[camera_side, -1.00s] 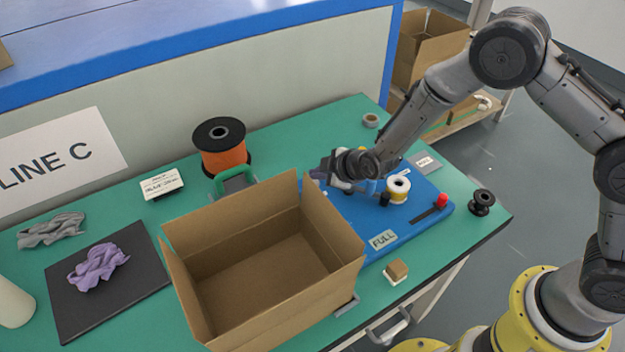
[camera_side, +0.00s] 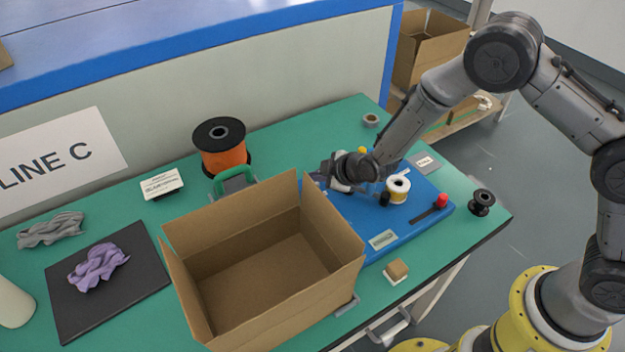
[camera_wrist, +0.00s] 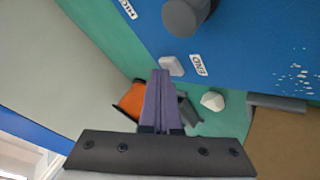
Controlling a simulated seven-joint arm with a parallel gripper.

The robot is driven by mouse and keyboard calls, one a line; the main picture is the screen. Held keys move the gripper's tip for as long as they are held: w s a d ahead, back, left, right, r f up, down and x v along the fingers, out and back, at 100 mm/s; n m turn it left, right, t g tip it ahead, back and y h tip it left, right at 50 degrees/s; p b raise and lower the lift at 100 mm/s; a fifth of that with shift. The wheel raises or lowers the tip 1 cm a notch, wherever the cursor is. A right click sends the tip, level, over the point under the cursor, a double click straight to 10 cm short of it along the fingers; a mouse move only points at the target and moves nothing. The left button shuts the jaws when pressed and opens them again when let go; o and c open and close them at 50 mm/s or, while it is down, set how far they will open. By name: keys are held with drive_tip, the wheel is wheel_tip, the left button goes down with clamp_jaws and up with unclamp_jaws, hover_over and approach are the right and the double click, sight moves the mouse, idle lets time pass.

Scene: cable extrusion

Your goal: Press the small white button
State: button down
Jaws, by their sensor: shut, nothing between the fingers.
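A small white button (camera_wrist: 172,66) stands at the edge of the blue panel (camera_wrist: 235,45) in the wrist view, beside a label reading END (camera_wrist: 197,65). My gripper (camera_wrist: 160,72) is shut and empty, its purple fingers together. In the wrist view its tips appear right next to the button's left side; I cannot tell whether they touch it. In the side view my gripper (camera_side: 322,174) is low over the panel's far left part, behind the cardboard box, and the button cannot be made out there.
The open cardboard box (camera_side: 335,235) stands close in front of my gripper. An orange spool (camera_side: 223,150) and a green-handled device (camera_side: 236,178) stand to the left. A large grey knob (camera_wrist: 185,15) and a white-and-yellow spool (camera_side: 397,188) are on the panel.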

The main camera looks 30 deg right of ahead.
drive_tip(key=shift+r, duration=0.9)
drive_tip(key=shift+r, duration=0.1)
drive_tip(key=shift+r, duration=2.45)
